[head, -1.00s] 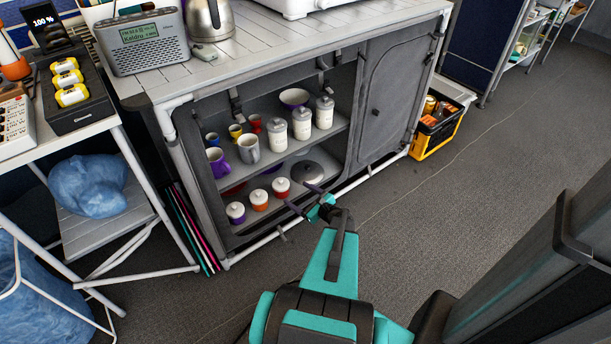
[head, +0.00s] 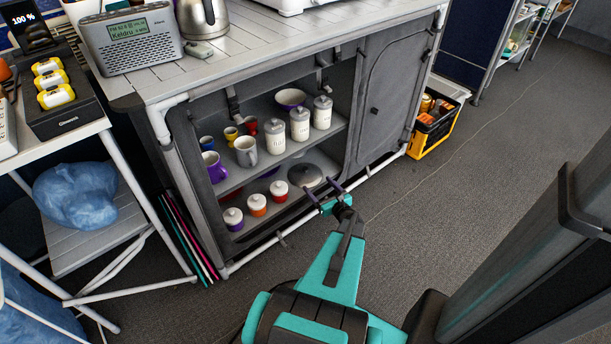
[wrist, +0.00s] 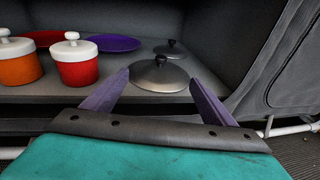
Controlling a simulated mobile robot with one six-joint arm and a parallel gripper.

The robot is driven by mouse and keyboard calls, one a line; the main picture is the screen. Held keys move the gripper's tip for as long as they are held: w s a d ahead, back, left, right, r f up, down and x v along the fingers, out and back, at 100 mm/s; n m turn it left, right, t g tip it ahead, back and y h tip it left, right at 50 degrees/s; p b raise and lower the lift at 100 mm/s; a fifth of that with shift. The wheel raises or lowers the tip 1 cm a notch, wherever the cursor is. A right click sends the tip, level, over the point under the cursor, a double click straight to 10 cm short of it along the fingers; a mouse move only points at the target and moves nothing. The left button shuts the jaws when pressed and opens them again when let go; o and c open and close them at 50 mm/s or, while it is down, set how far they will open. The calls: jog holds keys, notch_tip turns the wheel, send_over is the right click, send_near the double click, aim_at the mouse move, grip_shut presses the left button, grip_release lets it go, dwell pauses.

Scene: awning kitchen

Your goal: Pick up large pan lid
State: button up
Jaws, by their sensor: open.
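The large pan lid (wrist: 157,76) is a grey metal dome with a dark knob. It lies on the cabinet's lower shelf (wrist: 85,99), and also shows in the head view (head: 306,174). A smaller lid (wrist: 171,49) with a dark knob sits just behind it. My gripper (wrist: 157,82) is open and empty, its purple fingers apart at the front of the lower shelf. In the wrist view the large lid appears between the fingers, slightly beyond them. I cannot tell whether a finger touches it. In the head view the gripper (head: 321,196) is at the cabinet opening.
Red (wrist: 76,64) and orange (wrist: 17,65) white-lidded pots stand left of the lid. A purple plate (wrist: 112,43) and a red plate lie behind. The shelf above holds mugs and jars (head: 300,124). The cabinet's right side panel (wrist: 280,70) is close on the right.

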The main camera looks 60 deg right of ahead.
aim_at(306, 172)
jog(key=b+x, duration=0.1)
jog(key=x, duration=0.6)
jog(key=shift+w+d+b, duration=0.2)
jog(key=shift+b, duration=0.15)
jog(key=shift+b+x, duration=1.15)
jog(key=shift+x, duration=1.15)
jog(key=shift+w+d+f, duration=0.1)
jog(key=shift+w+d, duration=0.1)
jog(key=shift+w, duration=0.05)
